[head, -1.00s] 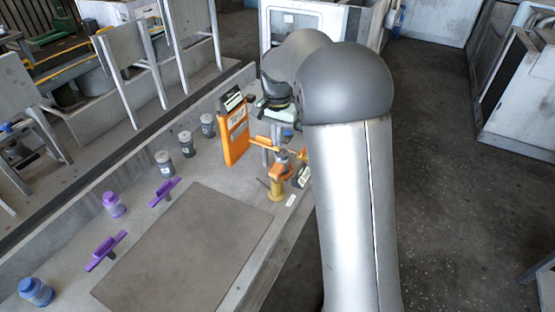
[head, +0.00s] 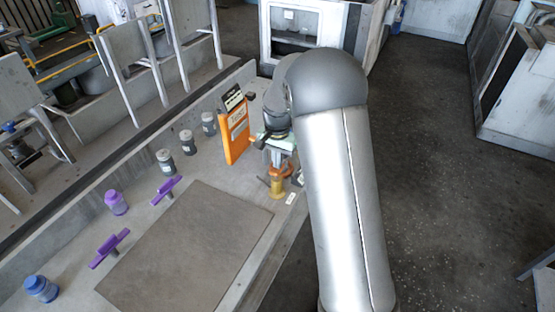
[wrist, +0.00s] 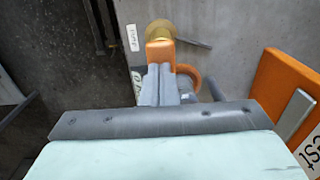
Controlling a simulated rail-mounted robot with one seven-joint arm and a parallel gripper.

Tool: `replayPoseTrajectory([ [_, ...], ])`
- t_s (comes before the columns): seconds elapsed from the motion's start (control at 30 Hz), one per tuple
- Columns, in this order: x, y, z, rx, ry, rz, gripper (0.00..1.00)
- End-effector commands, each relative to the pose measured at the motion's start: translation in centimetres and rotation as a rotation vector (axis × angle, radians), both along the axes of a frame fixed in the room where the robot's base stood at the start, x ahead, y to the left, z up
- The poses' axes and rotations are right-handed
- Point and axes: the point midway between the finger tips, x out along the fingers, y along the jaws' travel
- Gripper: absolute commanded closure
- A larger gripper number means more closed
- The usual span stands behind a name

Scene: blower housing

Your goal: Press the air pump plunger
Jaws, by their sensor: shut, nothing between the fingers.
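The air pump stands on the bench near its right edge. Its brass-yellow body (head: 277,188) shows in the head view, with an orange part (head: 281,171) above it. In the wrist view the yellow round part (wrist: 160,29) lies just beyond an orange block (wrist: 160,50), and an orange ring (wrist: 189,73) curves at the right of the fingers. My gripper (head: 282,157) is shut and empty over the pump. Its grey fingers (wrist: 160,74) end at the orange block in the wrist view; I cannot tell whether they touch. The plunger's top is partly hidden by my gripper.
An orange panel (head: 235,138) stands left of my gripper, close by in the wrist view (wrist: 285,95). A flat brown plate (head: 185,250) covers the front bench. A "PUMP" label (wrist: 132,37) lies beside the pump.

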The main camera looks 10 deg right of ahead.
Motion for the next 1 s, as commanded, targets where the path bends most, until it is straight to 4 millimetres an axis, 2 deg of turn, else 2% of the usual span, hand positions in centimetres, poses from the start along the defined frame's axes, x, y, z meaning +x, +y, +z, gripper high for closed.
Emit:
replayPoseTrajectory([
  [0.23,0.0,0.0,-3.6,0.001,0.002,0.000,1.00],
  [0.6,-0.2,0.1,-3.5,0.000,0.006,0.000,1.00],
  [0.77,-0.1,0.0,-1.7,0.000,0.004,0.000,1.00],
  [0.9,-0.1,0.0,1.6,0.000,-0.003,-0.001,1.00],
  [1.0,0.0,-0.1,3.2,0.000,-0.009,-0.001,1.00],
])
